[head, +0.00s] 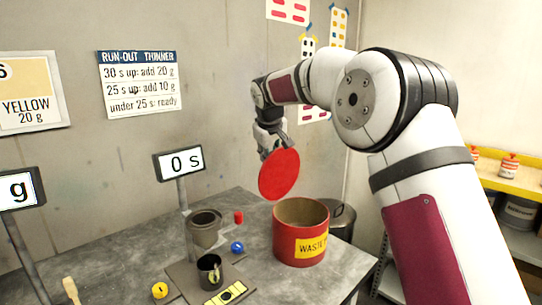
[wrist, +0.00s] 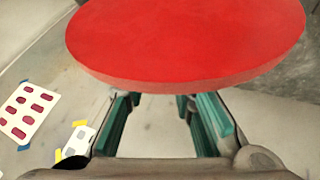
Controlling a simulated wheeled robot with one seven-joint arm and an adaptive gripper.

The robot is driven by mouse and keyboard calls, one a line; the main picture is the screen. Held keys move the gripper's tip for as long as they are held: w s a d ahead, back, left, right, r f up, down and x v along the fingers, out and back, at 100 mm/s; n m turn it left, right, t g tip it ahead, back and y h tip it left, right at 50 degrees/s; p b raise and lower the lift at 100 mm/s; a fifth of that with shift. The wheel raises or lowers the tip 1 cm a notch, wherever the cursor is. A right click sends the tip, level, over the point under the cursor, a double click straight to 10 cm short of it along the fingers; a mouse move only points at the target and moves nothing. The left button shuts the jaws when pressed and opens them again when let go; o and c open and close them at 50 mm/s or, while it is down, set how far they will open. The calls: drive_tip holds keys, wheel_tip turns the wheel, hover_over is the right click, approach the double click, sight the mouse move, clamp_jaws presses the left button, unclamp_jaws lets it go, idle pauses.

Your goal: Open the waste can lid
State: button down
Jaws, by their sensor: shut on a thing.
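The red waste can (head: 300,247) with a yellow "WASTE" label stands on the grey bench, and its top is open. Its red round lid (head: 279,174) is off the can, tilted nearly upright, in the air above and left of the can's rim. My gripper (head: 270,145) is shut on the lid from above. In the wrist view the lid (wrist: 185,40) fills the upper part, in front of the green-padded fingers of my gripper (wrist: 165,105). The lid hides the exact grip point.
A grey cup (head: 205,230), a dark cup (head: 210,272), a red piece (head: 238,217), a blue piece (head: 237,247) and a yellow piece (head: 160,290) are left of the can. A "0 s" display (head: 180,163) stands behind them. A dark bin (head: 341,219) is behind the can. Bare bench lies front right.

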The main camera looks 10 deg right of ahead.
drive_tip(key=shift+a+f, duration=0.1)
drive_tip(key=shift+f, duration=0.35)
drive_tip(key=c, duration=1.3)
unclamp_jaws()
drive_tip(key=shift+f, duration=0.1)
drive_tip(key=shift+c, duration=0.2)
drive_tip(key=shift+r, duration=0.2)
drive_tip(key=shift+s+r, duration=0.25)
drive_tip(key=shift+r, duration=0.3)
drive_tip(key=v, duration=1)
drive_tip(key=shift+s+r, duration=0.25)
drive_tip(key=shift+r, duration=0.1)
